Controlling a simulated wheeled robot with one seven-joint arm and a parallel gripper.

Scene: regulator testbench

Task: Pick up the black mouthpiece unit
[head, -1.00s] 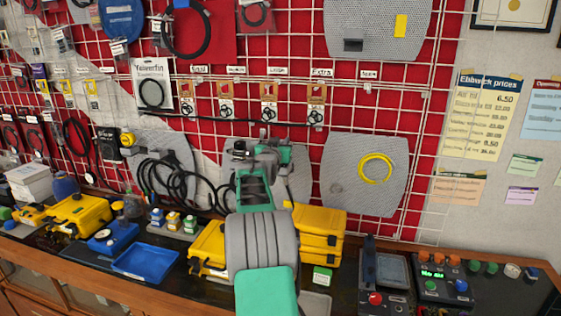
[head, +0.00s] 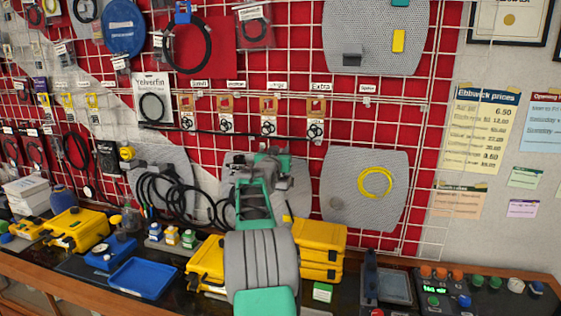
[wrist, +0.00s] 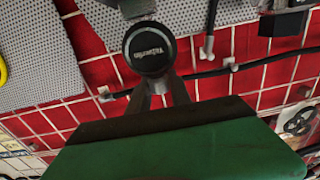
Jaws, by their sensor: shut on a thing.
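The black mouthpiece unit (wrist: 149,50) is a round black body with a pale brand name on its face, seen near the top middle of the wrist view. My gripper (wrist: 160,92) is shut on it, with dark fingers meeting at its lower edge. In the head view my gripper (head: 262,160) is in front of the wall grid, above the yellow cases. My own arm and gripper hide most of the unit there, so its outline is unclear.
A red wall panel with a white wire grid (head: 440,130) carries hoses, rings and packets. A black hose (wrist: 240,66) runs close behind the unit. Yellow cases (head: 320,250), a blue tray (head: 142,278) and a control box (head: 470,290) stand on the counter below.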

